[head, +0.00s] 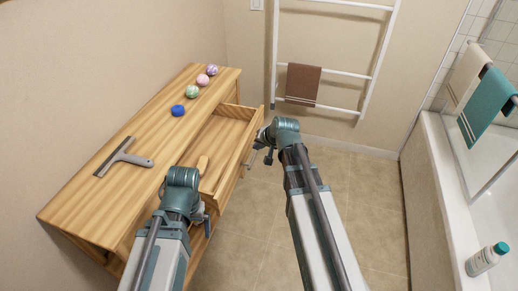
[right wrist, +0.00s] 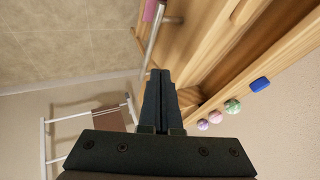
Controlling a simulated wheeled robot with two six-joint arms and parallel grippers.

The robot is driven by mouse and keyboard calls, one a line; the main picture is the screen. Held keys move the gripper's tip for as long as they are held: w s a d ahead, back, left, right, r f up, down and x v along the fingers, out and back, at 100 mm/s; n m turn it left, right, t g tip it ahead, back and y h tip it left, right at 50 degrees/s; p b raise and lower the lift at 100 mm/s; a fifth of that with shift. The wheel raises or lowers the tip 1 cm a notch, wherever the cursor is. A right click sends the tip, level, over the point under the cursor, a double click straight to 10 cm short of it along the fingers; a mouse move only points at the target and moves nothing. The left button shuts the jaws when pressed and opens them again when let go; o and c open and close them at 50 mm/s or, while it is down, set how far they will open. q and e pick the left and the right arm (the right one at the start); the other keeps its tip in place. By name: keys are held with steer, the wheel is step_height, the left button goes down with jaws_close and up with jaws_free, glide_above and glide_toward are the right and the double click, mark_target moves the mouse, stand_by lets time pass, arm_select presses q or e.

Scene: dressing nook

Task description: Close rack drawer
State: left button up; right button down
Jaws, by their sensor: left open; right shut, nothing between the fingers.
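The wooden rack drawer (head: 228,139) stands pulled out from the right side of the low wooden rack (head: 112,187). Its front carries a metal bar handle, seen in the right wrist view (right wrist: 152,38). My right gripper (head: 262,154) is shut and empty beside the drawer's front, close to the handle; I cannot tell whether they touch. Its fingertips (right wrist: 160,74) point toward the drawer front and handle. My left gripper (head: 204,221) is open near the front end of the rack; its fingers are partly hidden by my arm.
On the rack top are a squeegee (head: 124,157), a blue block (head: 178,110) and several balls (head: 202,79). A white towel ladder (head: 330,73) with a brown towel stands behind. A bathtub (head: 440,165) with a bottle (head: 486,259) is at the right. The tiled floor (head: 345,190) between is clear.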

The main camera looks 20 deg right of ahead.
mark_target(247, 151)
steer(key=b+x, duration=0.5)
steer(key=x, duration=0.2)
steer(key=shift+f, duration=0.1)
steer(key=shift+w, duration=0.1)
steer(key=shift+w+a, duration=0.2)
steer(key=shift+a, duration=0.15)
steer(key=w+a, duration=0.3)
steer(key=a, duration=0.2)
steer(key=w+a, duration=0.4)
steer(key=a, duration=0.1)
steer(key=w+a, duration=0.3)
steer(key=a, duration=0.2)
steer(key=shift+w+a, duration=0.45)
steer(key=shift+a, duration=0.15)
steer(key=shift+a+r+p, duration=0.1)
steer(key=shift+r+p, duration=0.2)
